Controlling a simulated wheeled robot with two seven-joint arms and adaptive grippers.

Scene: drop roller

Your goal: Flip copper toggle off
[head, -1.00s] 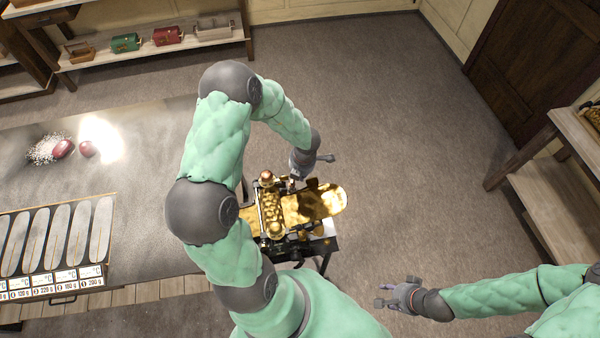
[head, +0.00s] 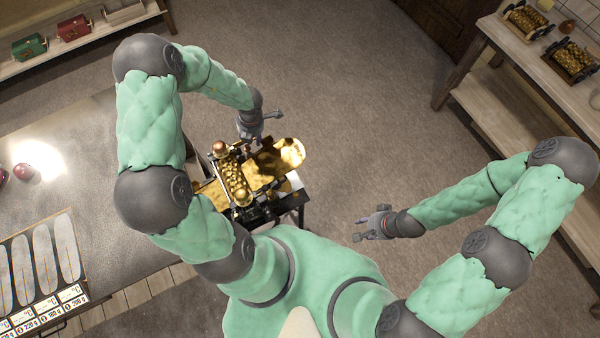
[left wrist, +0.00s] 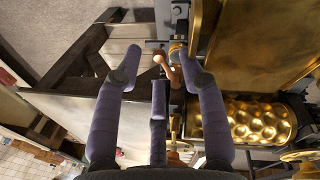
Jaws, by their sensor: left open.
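The brass drop roller (head: 234,178) stands in the middle left of the head view, with a gold plate (head: 280,160) at its right. In the left wrist view its dimpled roller (left wrist: 262,120) is at the right. A small copper lever, seemingly the toggle (left wrist: 161,62), shows between the fingertips of my left gripper (left wrist: 160,60). The fingers are spread around it; contact cannot be told. In the head view my left gripper (head: 262,124) is at the machine's far side, and the toggle cannot be made out. My right gripper (head: 368,224) hangs empty, fingers apart, right of the machine.
A grey worktable (head: 85,150) lies left of the machine, with a tray of long moulds (head: 42,262) on it. A shelf (head: 500,95) with brass rollers stands at the right. Another shelf (head: 85,38) is at the upper left. The floor (head: 350,110) between is clear.

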